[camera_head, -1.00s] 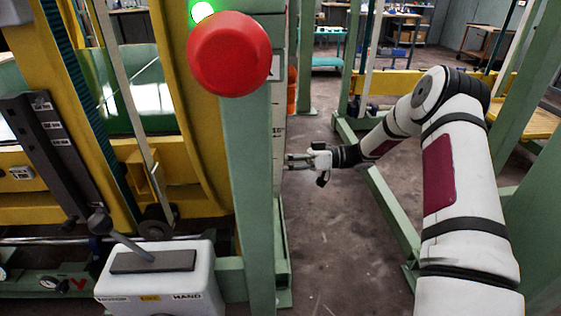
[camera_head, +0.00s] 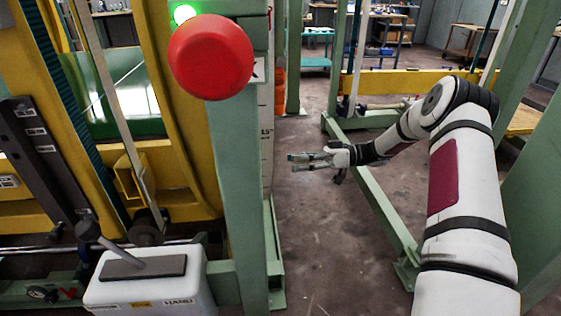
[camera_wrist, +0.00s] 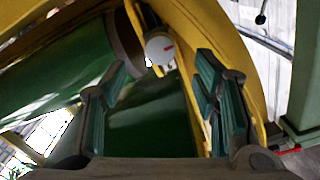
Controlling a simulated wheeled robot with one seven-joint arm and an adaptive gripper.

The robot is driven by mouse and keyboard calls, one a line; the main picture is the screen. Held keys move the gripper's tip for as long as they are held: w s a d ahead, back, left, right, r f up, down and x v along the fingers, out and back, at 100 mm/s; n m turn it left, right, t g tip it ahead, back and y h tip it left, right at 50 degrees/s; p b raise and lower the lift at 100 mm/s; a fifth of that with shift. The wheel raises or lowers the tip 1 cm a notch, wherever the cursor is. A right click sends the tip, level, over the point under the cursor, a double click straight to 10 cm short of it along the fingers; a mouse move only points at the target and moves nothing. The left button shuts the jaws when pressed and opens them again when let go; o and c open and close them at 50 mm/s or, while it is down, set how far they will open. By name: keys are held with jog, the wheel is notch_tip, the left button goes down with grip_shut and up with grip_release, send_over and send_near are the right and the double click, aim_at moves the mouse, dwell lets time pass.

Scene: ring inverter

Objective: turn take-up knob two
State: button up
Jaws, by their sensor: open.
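My gripper (camera_head: 291,158) is open and empty, held over bare floor to the right of the green upright in the head view. In the wrist view my gripper (camera_wrist: 163,82) has its two dark green-padded fingers spread apart.
A green upright (camera_head: 240,190) carries a large red button (camera_head: 211,57). A white lever box (camera_head: 150,290) stands at lower left. The yellow machine frame (camera_head: 185,175) is on the left. A green floor beam (camera_head: 385,210) runs beneath my arm. The floor (camera_head: 320,240) between is clear.

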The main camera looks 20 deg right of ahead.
jog(key=shift+s+d, duration=0.2)
jog(key=shift+d, duration=0.8)
jog(key=shift+s+d, duration=0.2)
jog(key=shift+d, duration=0.8)
